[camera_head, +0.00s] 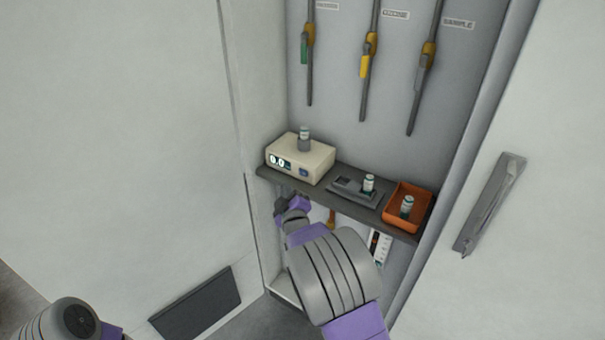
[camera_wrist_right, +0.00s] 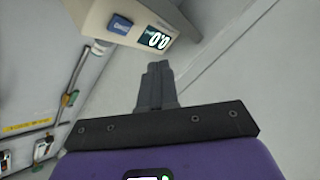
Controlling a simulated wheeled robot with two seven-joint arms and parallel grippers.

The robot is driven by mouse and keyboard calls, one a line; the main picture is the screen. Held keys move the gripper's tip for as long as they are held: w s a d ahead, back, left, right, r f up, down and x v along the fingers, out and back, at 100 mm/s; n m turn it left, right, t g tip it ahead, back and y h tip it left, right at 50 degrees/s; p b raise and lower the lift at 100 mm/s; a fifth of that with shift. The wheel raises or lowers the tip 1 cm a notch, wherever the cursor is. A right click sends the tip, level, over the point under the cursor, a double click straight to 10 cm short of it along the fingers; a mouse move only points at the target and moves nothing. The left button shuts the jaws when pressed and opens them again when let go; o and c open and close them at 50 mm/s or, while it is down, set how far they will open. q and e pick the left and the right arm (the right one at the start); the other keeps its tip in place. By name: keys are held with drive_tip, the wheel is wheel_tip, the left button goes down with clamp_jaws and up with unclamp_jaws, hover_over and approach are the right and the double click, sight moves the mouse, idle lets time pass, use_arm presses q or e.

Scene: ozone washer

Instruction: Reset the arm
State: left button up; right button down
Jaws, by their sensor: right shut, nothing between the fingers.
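My right arm reaches into the cabinet from below in the head view. My right gripper (camera_head: 281,204) is just under the left end of the dark shelf, below the beige instrument. In the right wrist view its dark fingers (camera_wrist_right: 158,70) are shut together with nothing between them, and their tips point toward the lower edge of the instrument. The fingers are small and partly dark in the head view. A piece of my left arm shows at the bottom left; its gripper is out of the picture.
The shelf (camera_head: 343,197) holds a beige instrument (camera_head: 318,160) with a vial on top, a dark tray (camera_head: 343,186) with a vial, and an orange bin (camera_head: 421,219) with a vial. Valved pipes hang above. A handled door (camera_head: 545,190) stands at the right.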

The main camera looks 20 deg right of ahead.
idle(0.4)
drive_tip(key=s+f+m+g+p, duration=0.1)
drive_tip(key=s+f+m+g, duration=0.2)
drive_tip(key=f, duration=0.5)
drive_tip(key=s+d+f+g+y+p, duration=0.1)
drive_tip(key=s+f+g, duration=0.2)
drive_tip(key=s+f, duration=0.4)
drive_tip(key=s+f+m+g+p, duration=0.1)
drive_tip(key=s+f+m+g, duration=0.15)
drive_tip(key=f, duration=0.65)
drive_tip(key=s+a+f+m+g+y+p, duration=0.1)
drive_tip(key=s+a+f+m+g, duration=0.1)
drive_tip(key=s, duration=0.5)
drive_tip(key=s+a+f+m+g+y+p, duration=0.1)
drive_tip(key=s+a+f+g+y, duration=0.1)
drive_tip(key=s, duration=0.6)
drive_tip(key=s+a+f+m+g+y, duration=0.2)
drive_tip(key=s+a+g, duration=0.2)
drive_tip(key=s, duration=0.4)
drive_tip(key=shift+s+a+f+m+p, duration=0.2)
drive_tip(key=shift+a+m+p, duration=0.1)
drive_tip(key=shift+m+p, duration=0.1)
